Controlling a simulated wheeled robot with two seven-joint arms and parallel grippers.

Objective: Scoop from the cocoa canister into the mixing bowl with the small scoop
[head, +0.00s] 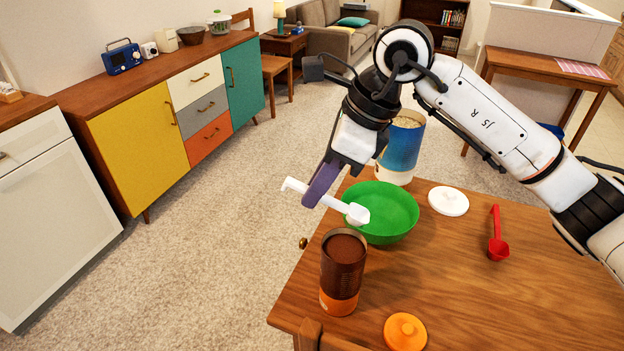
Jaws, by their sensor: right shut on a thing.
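The cocoa canister (342,275) is brown with an orange base. It stands open and upright near the table's left edge, with brown powder showing at its top. The green mixing bowl (392,214) sits just behind it. My right gripper (322,186) is shut on the white small scoop (335,203) and holds it by its handle. The scoop's head is at the bowl's left rim in the picture, above or in front of it; whether they touch I cannot tell. The inside of the scoop's head looks white, with no clear cocoa showing. My left gripper is out of view.
On the table (455,285) lie an orange lid (405,332), a white lid (448,201) and a red scoop (497,235). A blue and white canister (401,150) with pale contents stands open behind the bowl. The table's right front is clear.

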